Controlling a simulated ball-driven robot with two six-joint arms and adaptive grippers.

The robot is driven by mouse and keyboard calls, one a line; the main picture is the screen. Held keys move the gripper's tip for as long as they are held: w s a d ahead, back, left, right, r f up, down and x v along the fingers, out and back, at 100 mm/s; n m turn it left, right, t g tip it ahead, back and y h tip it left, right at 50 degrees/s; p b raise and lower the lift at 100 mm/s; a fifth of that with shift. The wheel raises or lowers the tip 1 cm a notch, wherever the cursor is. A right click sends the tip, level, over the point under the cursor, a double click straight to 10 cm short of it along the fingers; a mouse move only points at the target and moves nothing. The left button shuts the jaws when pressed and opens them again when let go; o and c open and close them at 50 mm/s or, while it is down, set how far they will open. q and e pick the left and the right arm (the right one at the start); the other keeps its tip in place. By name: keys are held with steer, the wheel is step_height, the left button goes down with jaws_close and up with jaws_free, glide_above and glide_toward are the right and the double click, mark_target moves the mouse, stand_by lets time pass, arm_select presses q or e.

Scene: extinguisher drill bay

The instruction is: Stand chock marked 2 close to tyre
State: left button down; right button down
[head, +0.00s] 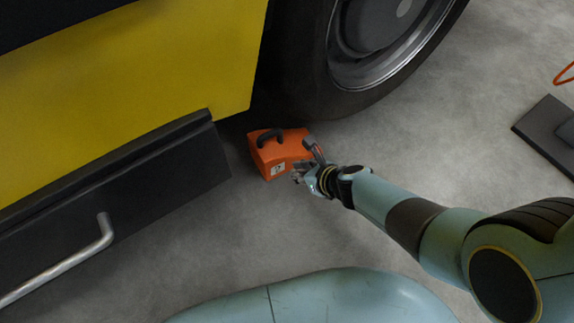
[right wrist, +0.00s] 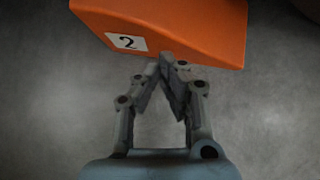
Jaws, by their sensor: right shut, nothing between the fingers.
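The orange chock (head: 272,152) stands on the floor beside the tyre (head: 322,95), with a black handle on top. Its side bears a white label with a 2, clear in the right wrist view, where the chock (right wrist: 190,28) fills the top. A narrow dark gap seems to lie between chock and tyre in the head view; I cannot tell if they touch. My right gripper (head: 300,172) is at the chock's near side. In the right wrist view its fingertips (right wrist: 167,62) are shut together at the chock's lower edge, with nothing between them. My left gripper is out of view.
A yellow vehicle body (head: 170,70) with a dark step (head: 150,185) and a metal bar (head: 75,265) occupies the left. A dark flat plate (head: 545,128) with an orange loop lies at right. Grey floor is clear between.

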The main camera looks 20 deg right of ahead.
mark_target(290, 163)
steer(key=shift+w, duration=0.2)
steer(key=shift+a, duration=0.1)
steer(key=shift+w+a, duration=0.3)
steer(key=shift+w, duration=0.35)
steer(key=shift+w+a, duration=0.3)
steer(key=shift+w, duration=0.3)
